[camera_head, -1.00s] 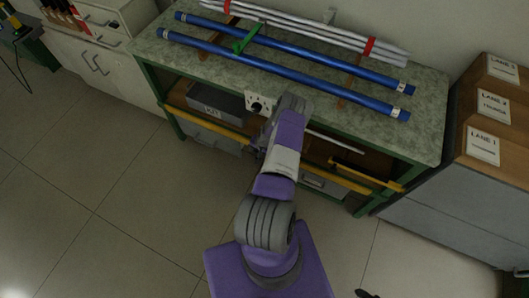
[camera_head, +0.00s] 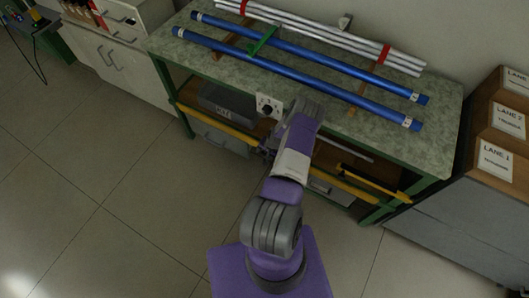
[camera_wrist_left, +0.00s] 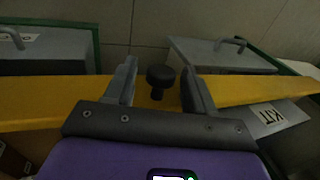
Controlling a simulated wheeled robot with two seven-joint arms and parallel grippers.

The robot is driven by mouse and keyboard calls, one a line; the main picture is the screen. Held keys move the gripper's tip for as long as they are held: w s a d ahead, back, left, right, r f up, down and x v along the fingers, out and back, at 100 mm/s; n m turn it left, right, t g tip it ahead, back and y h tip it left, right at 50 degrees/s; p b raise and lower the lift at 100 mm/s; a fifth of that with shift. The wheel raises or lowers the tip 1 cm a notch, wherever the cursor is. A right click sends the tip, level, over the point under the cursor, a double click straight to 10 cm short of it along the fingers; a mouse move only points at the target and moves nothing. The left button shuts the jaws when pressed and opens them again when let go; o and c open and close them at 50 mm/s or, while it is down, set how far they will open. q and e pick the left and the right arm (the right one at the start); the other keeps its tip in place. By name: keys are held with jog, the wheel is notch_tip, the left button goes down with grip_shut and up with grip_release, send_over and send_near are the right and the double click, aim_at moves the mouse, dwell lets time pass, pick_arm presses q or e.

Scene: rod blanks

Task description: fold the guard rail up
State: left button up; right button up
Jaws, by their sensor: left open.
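The guard rail is a yellow bar (camera_head: 222,125) along the open front of the green-framed bench, below the top. Its middle is hidden behind my left arm in the head view. In the left wrist view the yellow rail (camera_wrist_left: 45,100) crosses the picture and carries a black knob (camera_wrist_left: 160,77). My left gripper (camera_head: 266,150) is at the rail's middle. In the wrist view its two fingers (camera_wrist_left: 160,88) stand apart, one on each side of the knob, with gaps visible. My right gripper is not in view.
Blue rods (camera_head: 300,72) and pale rods (camera_head: 330,38) lie on supports on the bench top (camera_head: 440,125). A grey KIT box (camera_head: 225,102) sits on the shelf behind the rail. Labelled lane boxes (camera_head: 500,130) stand at right. The floor in front is clear.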

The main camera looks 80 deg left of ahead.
pick_arm(q)
jog(key=p+v, duration=0.2)
jog(key=v, duration=0.5)
jog(key=shift+r, duration=0.15)
